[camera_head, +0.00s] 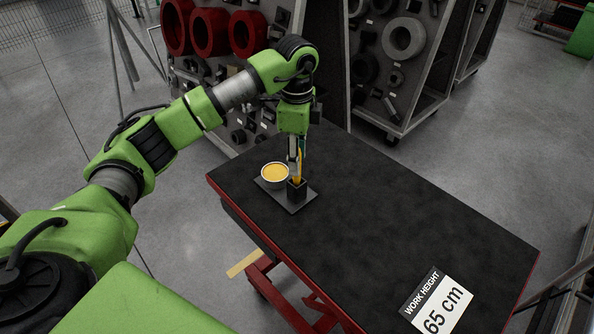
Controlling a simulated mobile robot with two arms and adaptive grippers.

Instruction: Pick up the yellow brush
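The yellow brush (297,179) stands upright in a small black square holder (297,191) on a dark tray near the table's far left corner. Only part of its yellow handle shows. My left gripper (297,159) points down right over the holder, with its fingers at the upper part of the brush. The fingers are small and overlap the brush in this view, so I cannot tell whether they are closed on it. My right gripper is not in view.
A round bowl with yellow contents (275,170) sits on the tray (293,207) just left of the holder. The black table (390,220) is clear to the right, except for a "WORK HEIGHT 65 cm" label (438,303). Parts racks (405,75) stand behind.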

